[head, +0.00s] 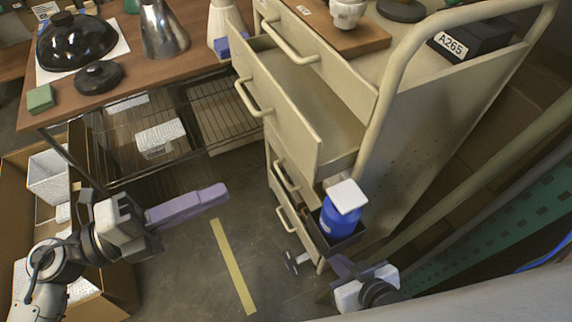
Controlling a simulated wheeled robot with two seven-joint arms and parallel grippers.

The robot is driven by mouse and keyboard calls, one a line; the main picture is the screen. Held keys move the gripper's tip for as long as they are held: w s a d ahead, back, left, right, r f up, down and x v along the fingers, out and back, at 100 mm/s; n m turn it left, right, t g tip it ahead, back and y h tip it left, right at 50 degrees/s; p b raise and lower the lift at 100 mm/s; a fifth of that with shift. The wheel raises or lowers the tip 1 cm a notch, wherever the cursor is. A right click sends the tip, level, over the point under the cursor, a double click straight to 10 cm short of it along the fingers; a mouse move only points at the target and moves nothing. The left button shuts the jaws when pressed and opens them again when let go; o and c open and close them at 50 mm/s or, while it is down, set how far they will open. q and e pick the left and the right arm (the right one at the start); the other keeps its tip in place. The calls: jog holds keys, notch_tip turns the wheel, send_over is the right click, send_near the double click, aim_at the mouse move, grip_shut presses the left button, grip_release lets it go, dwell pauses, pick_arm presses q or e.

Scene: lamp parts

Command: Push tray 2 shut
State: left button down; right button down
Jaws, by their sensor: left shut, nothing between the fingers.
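A beige drawer cart (425,130) stands at the centre right. Its second drawer from the top (278,108) is pulled well out, with its inside showing; no tray number is readable on it. The top drawer front (320,55) sits behind it, with a bar handle. My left gripper (222,192) is shut and empty, its purple fingers pointing right over the floor, left of the cart and apart from it. My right gripper (340,266) is low, beside the cart's lower front; its fingers are mostly hidden, so I cannot tell its opening.
A lower drawer (345,243) is also out and holds a blue container (340,220) with a white lid. A wooden table (110,95) with lamp parts stands at the upper left. A cardboard box (115,285) is lower left. Floor with a yellow stripe (233,268) is clear between.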

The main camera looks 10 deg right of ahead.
aim_at(305, 159)
pick_arm(q)
jog(key=p+x, duration=0.1)
jog(key=x, duration=1.2)
jog(key=shift+d+f, duration=0.1)
jog(key=shift+d, duration=0.3)
pick_arm(e)
jog(key=shift+s+d+r, duration=0.1)
jog(key=shift+s+r, duration=0.1)
jog(key=shift+s, duration=0.05)
